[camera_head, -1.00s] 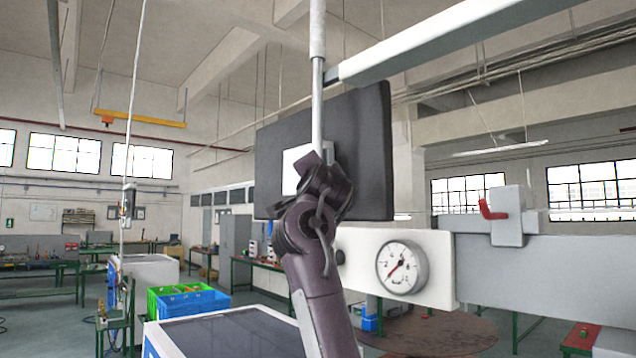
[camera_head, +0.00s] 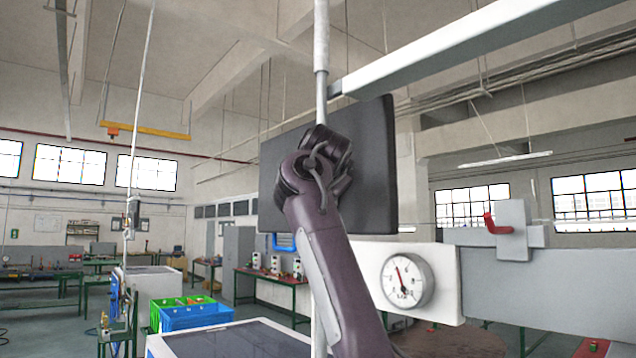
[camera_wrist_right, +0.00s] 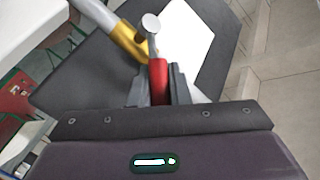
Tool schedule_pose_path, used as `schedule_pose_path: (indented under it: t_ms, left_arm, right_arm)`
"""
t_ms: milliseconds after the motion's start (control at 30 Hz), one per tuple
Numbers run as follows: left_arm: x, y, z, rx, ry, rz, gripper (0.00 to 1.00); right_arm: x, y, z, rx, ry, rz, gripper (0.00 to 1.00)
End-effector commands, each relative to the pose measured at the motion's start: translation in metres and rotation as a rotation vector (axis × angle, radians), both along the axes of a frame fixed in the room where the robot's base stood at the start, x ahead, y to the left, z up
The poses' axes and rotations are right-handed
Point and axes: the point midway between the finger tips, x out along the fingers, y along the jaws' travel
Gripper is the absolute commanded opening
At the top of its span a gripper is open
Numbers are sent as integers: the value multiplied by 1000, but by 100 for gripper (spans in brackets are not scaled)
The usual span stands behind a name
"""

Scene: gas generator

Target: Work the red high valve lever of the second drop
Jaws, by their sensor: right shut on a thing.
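In the right wrist view, my right gripper (camera_wrist_right: 158,82) is shut on a red lever (camera_wrist_right: 159,88), which stands upright between its two grey fingers. Above the lever is a round silver valve end (camera_wrist_right: 151,23) beside a yellow pipe section (camera_wrist_right: 126,38). In the head view my dark right arm reaches up in front of a dark panel (camera_head: 378,165) beside a vertical pipe (camera_head: 321,60). The arm hides the gripper and the held lever there. My left gripper is not in view.
A pressure gauge (camera_head: 407,281) sits on a white plate below the dark panel. A second red lever (camera_head: 489,223) is on a grey block at the right. A white beam (camera_head: 450,60) crosses above. Green and blue crates (camera_head: 195,316) stand at the lower left.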

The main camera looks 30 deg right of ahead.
Motion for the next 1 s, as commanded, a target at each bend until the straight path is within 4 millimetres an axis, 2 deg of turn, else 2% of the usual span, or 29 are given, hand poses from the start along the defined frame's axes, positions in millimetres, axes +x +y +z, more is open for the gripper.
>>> schedule_pose_path:
  t_ms: [167, 200, 333, 667, 767, 1000]
  left_arm:
    - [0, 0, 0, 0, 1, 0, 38]
    - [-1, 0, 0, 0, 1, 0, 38]
    - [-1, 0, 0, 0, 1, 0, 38]
    - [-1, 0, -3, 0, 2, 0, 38]
    - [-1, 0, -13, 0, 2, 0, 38]
    - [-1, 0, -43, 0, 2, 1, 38]
  right_arm:
    - [-1, -1, 3, 2, -8, -2, 0]
    - [-2, -1, 3, 2, -9, -3, 20]
    - [-1, -1, 2, 1, -8, -2, 37]
    - [-3, 1, 0, -1, -5, -1, 38]
    - [-12, 6, -1, -3, -7, -1, 38]
    - [-49, 23, 1, 0, -9, -2, 38]
